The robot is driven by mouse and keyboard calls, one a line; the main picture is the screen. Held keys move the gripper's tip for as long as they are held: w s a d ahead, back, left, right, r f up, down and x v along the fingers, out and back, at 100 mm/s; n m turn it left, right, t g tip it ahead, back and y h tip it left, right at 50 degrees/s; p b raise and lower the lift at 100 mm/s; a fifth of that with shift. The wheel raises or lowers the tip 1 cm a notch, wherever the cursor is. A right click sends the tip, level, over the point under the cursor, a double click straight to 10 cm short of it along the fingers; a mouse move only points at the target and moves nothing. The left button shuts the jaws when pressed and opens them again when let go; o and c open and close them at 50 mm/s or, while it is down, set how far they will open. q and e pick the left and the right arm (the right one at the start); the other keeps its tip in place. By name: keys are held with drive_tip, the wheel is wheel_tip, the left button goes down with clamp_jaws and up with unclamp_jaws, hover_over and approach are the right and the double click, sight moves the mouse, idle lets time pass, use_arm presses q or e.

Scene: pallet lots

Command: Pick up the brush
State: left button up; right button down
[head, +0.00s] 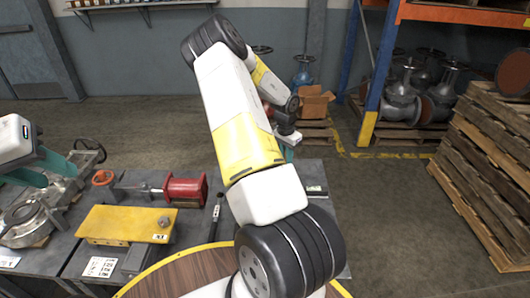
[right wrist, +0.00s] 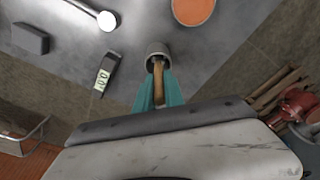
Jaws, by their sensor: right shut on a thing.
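My right gripper (right wrist: 158,92) has teal fingers shut on the brush (right wrist: 158,72) in the right wrist view. The brush shows a tan, wood-coloured handle between the fingers and a grey round end beyond them. Whether it still touches the grey surface below, I cannot tell. In the head view my right arm reaches across the middle, and only a bit of teal of the right gripper (head: 289,152) shows behind it. The brush is hidden there. My left gripper (head: 55,165) is at the left edge, above metal parts, and its jaw opening is not clear.
The grey table (head: 150,180) holds a yellow block (head: 125,224), a red cylinder part (head: 186,189) and a metal valve (head: 30,220). In the right wrist view a labelled dark tool (right wrist: 106,72) and an orange disc (right wrist: 194,11) lie nearby. Stacked pallets (head: 485,165) stand right.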

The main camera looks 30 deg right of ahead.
wheel_tip(320, 180, up, 10)
drive_tip(key=shift+f, duration=0.1)
idle(0.4)
drive_tip(key=shift+s+d, duration=0.1)
idle(0.4)
